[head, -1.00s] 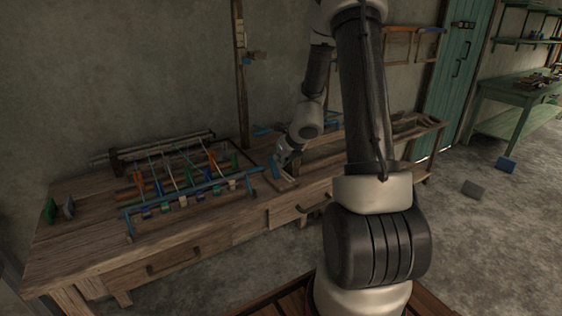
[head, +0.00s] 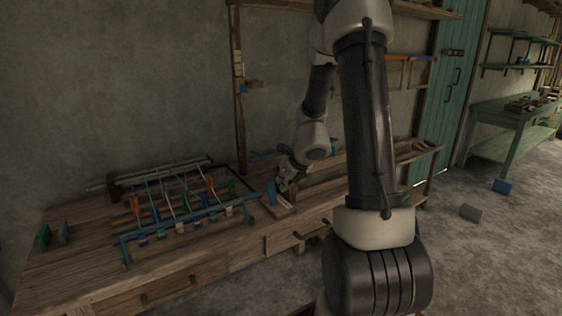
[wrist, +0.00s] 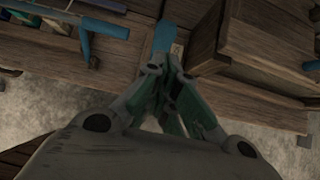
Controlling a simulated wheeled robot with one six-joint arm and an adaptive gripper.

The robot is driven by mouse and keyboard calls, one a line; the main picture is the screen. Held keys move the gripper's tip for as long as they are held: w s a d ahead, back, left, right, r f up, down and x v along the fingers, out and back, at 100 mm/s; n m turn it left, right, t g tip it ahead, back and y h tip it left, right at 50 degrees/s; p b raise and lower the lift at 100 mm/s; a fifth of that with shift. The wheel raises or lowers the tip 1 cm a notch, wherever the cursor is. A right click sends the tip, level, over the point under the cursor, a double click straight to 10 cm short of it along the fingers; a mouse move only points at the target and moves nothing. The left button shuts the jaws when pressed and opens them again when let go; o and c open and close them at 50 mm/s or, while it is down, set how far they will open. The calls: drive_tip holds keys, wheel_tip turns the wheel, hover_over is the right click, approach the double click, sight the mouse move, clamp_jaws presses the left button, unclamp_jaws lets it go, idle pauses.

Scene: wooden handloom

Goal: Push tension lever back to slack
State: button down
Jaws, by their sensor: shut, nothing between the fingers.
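A blue upright piece (head: 271,193), which looks like the tension lever, stands at the right end of the loom frame (head: 133,236) on the bench. It also shows in the wrist view (wrist: 165,36), just beyond my fingertips. My gripper (head: 283,184) is low over the bench, close on the right side of this piece in the head view. In the wrist view my gripper (wrist: 168,72) is shut and empty, its fingers together. I cannot tell whether the fingertips touch the blue piece.
The wooden bench (head: 75,275) carries the loom's coloured parts and rods. A wooden box-like part (wrist: 265,45) lies close to the right of my fingers in the wrist view. A green table (head: 510,125) stands far right. The floor at right is mostly clear.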

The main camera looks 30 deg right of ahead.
wheel_tip(320, 180, up, 10)
drive_tip(key=w, duration=0.1)
drive_tip(key=shift+w, duration=0.4)
drive_tip(key=shift+a, duration=0.15)
idle(1.1)
